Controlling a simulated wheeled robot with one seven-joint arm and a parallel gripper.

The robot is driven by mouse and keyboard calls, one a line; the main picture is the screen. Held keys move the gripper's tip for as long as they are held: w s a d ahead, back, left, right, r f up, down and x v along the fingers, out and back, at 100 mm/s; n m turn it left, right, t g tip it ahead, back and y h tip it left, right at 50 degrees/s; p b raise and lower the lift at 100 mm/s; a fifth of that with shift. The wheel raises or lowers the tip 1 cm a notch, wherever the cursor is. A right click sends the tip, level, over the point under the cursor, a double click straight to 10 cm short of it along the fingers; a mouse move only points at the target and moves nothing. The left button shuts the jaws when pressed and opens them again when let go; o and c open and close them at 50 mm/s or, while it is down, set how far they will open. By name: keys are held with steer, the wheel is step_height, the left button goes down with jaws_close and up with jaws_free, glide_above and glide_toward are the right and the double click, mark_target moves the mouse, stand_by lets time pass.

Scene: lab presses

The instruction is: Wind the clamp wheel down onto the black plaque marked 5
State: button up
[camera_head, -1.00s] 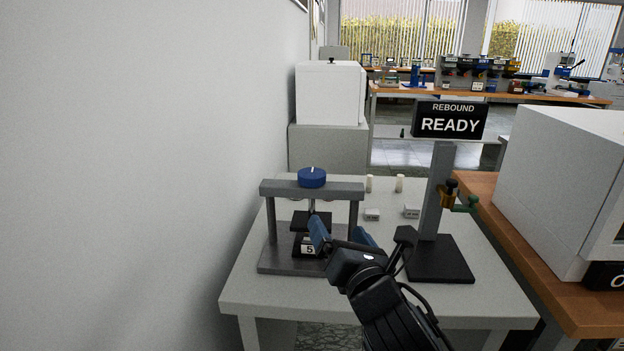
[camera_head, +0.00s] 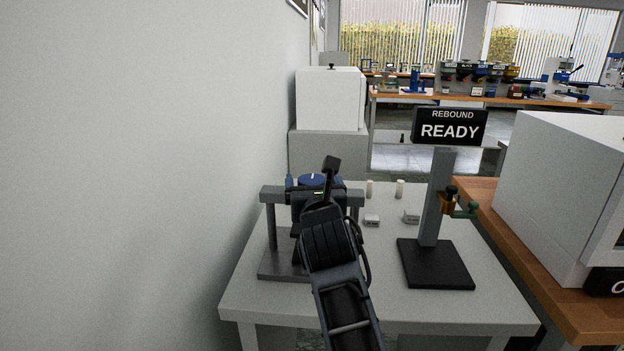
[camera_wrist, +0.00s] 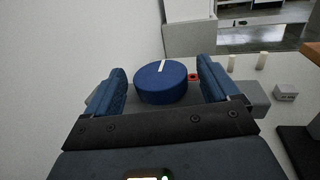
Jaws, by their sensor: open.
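The blue clamp wheel (camera_head: 313,180) with a white mark on top sits above the grey crossbar of the press frame (camera_head: 268,226). In the wrist view the wheel (camera_wrist: 161,84) lies between and slightly beyond my two blue fingers. My gripper (camera_wrist: 163,88) is open, with one finger on each side of the wheel and visible gaps. In the head view my gripper (camera_head: 314,188) is at wheel height, and my arm hides most of the press. The black plaque marked 5 is hidden behind my arm.
A black display reading REBOUND READY (camera_head: 449,125) stands on a post with a dark base (camera_head: 436,265) at right. Small labelled blocks (camera_head: 411,216) and white pegs (camera_head: 400,188) stand behind. A wall is close on the left. The table's front (camera_head: 400,312) is clear.

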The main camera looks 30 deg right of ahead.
steer(key=shift+w+d, duration=0.25)
steer(key=shift+w, duration=0.3)
steer(key=shift+c, duration=0.5)
steer(key=c, duration=0.9)
steer(key=shift+o, duration=0.2)
steer(key=shift+m+g+h+p, duration=0.5)
steer(key=shift+m+h+p, duration=0.15)
steer(key=shift+h, duration=0.15)
steer(key=shift+m+g+h, duration=0.4)
steer(key=shift+m+h, duration=0.05)
steer(key=shift+h, duration=0.25)
steer(key=shift+w+m+g+h, duration=0.1)
steer(key=shift+m+g+h, duration=2.6)
steer(key=shift+g, duration=0.8)
